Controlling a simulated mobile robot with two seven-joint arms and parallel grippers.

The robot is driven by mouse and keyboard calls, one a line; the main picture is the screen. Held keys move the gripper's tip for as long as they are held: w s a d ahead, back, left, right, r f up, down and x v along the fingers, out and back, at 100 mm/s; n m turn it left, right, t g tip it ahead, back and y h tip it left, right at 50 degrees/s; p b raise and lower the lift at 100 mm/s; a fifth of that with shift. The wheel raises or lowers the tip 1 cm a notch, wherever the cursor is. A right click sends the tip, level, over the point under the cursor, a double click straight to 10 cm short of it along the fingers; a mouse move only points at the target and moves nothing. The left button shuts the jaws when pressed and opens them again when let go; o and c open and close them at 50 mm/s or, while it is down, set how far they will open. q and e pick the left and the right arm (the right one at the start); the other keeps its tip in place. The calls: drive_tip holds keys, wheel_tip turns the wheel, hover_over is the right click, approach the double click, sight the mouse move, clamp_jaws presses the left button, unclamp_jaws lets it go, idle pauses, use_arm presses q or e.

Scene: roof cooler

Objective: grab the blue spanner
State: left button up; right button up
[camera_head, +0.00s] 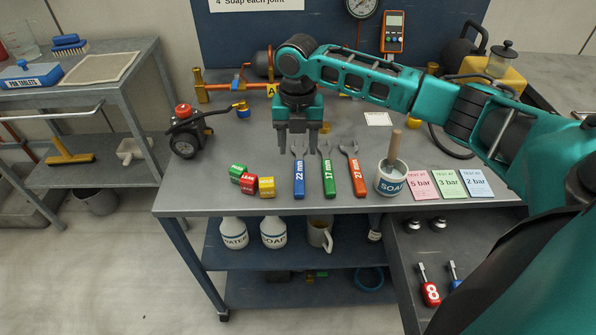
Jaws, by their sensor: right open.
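The blue spanner (299,178) lies on the grey workbench, its blue handle marked "22 mm" and its metal jaw pointing to the back. A green spanner (328,176) marked "17 mm" and a red spanner (357,175) marked "27 mm" lie in a row to its right. My right gripper (298,147) points down, open and empty, over the blue spanner's jaw end. Its fingers partly overlap the metal head in the head view, and I cannot tell the exact height. My left gripper is not in view.
Green, red and yellow blocks (250,182) lie left of the spanners. A soap pot (391,178) with a brush stands to the right, beside pink, green and blue cards (450,184). Brass pipework (240,87) is behind. The workbench (225,150) has bare room at left.

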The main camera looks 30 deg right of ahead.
sight(300, 169)
wheel_tip(300, 169, down, 7)
drive_tip(key=shift+s+d+r, duration=0.15)
drive_tip(key=shift+r, duration=0.05)
idle(0.3)
clamp_jaws()
idle(0.4)
